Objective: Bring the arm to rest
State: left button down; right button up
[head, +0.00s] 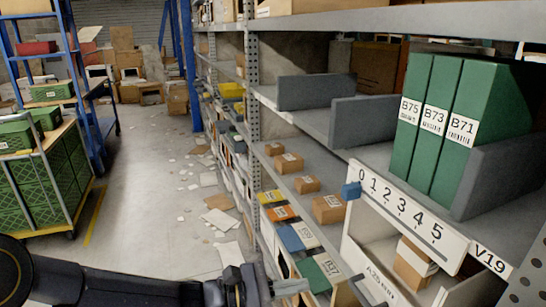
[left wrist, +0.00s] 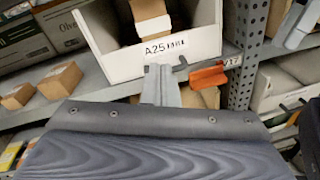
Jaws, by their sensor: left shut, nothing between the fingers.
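My left arm comes in along the bottom edge of the head view. Its gripper (head: 290,287) is low in the middle, in front of the lower shelf levels, shut and empty. In the left wrist view the shut fingers (left wrist: 158,82) point up toward a white bin (left wrist: 130,62) labelled A25; I cannot tell whether they touch it. An orange tab (left wrist: 207,76) is just right of the fingers. My right gripper is in neither view.
Shelving (head: 390,17) fills the right side. Green binders (head: 408,120) stand between grey dividers (head: 362,121). A white number scale (head: 402,215) with a blue slider (head: 351,192) hangs at the shelf edge. Papers (head: 221,220) litter the aisle floor. A cart with green crates (head: 38,190) stands left.

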pick_arm(q)
jog(key=s+a+r+m+g+y+p, duration=0.2)
jog(key=s+a+r+m+y, duration=0.25)
jog(key=s+a+m, duration=0.4)
jog(key=s+a+m+t+y+p, duration=0.1)
jog(key=s+a+m+t+y, duration=0.1)
jog(key=a, duration=0.6)
jog(key=s+a+f+m+t+y+p, duration=0.1)
jog(key=s+a+m+y+p, duration=0.1)
jog(key=s+a+m+y, duration=0.3)
jog(key=s+a+y, duration=0.1)
jog(key=s+a, duration=0.2)
jog(key=a, duration=0.1)
jog(key=shift+t+p, duration=0.3)
jog(key=shift+t, duration=0.1)
